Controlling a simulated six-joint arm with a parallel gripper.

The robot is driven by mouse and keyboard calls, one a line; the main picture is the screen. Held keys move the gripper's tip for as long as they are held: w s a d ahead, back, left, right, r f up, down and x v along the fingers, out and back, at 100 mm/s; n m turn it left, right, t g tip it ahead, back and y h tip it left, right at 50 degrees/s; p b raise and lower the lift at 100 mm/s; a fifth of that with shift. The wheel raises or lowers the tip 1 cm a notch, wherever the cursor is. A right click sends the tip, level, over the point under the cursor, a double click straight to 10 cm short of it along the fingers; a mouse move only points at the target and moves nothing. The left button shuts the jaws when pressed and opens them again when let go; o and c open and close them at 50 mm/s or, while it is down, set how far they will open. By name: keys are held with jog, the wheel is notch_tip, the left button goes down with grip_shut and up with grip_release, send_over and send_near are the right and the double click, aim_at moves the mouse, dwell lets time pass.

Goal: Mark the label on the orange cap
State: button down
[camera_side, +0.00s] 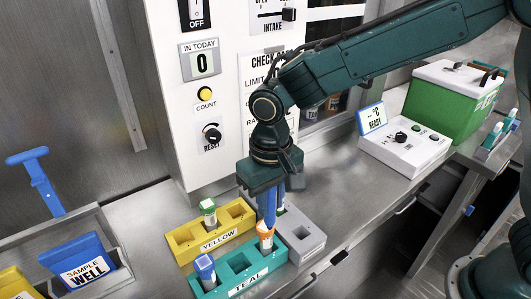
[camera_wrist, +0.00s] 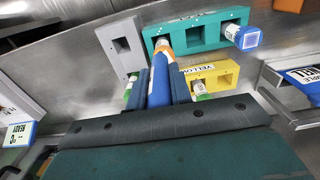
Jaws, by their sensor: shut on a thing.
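An orange-capped tube (camera_side: 265,230) with a pale body stands in the teal rack (camera_side: 230,284). Its orange cap (camera_wrist: 163,56) also shows in the wrist view. My gripper (camera_side: 269,208) points down over this tube, shut on a blue marker-like thing (camera_wrist: 159,86). The lower end of the blue thing is at the orange cap; I cannot tell whether they touch. Its tip and any mark on the label are not clearly visible. A blue-capped tube (camera_side: 205,266) stands at the left end of the teal rack.
The yellow rack (camera_side: 181,240) behind holds a green-capped tube (camera_side: 208,207). A grey block (camera_side: 315,241) with square openings is on the right. A blue "sample well" holder (camera_side: 75,262) stands left. A white control box (camera_side: 405,145) and green cooler (camera_side: 440,115) are farther right.

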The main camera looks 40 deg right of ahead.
jog(key=shift+w+a, duration=0.2)
jog(key=shift+w, duration=0.3)
jog(key=shift+w+a, duration=0.2)
jog(key=shift+w, duration=0.25)
jog(key=shift+s+d+r, duration=0.1)
jog(key=shift+s+d, duration=0.15)
jog(key=shift+s, duration=0.25)
jog(key=shift+s+d, duration=0.2)
jog(key=shift+s, duration=0.3)
jog(key=shift+w+a, duration=0.25)
jog(key=shift+w, duration=0.3)
jog(key=shift+w+a, duration=0.2)
jog(key=shift+w, duration=0.3)
jog(key=shift+s+d, duration=0.25)
jog(key=shift+s, duration=0.35)
jog(key=shift+s+d, duration=0.2)
jog(key=shift+s, duration=0.35)
jog(key=shift+w, duration=0.15)
jog(key=shift+w+a, duration=0.2)
jog(key=shift+w, duration=0.25)
jog(key=shift+w+a, duration=0.2)
jog(key=shift+w, duration=0.25)
jog(key=shift+s+d, duration=0.25)
jog(key=shift+s, duration=0.3)
jog(key=shift+s+d, duration=0.2)
jog(key=shift+s, duration=0.35)
jog(key=shift+r, duration=3.9)
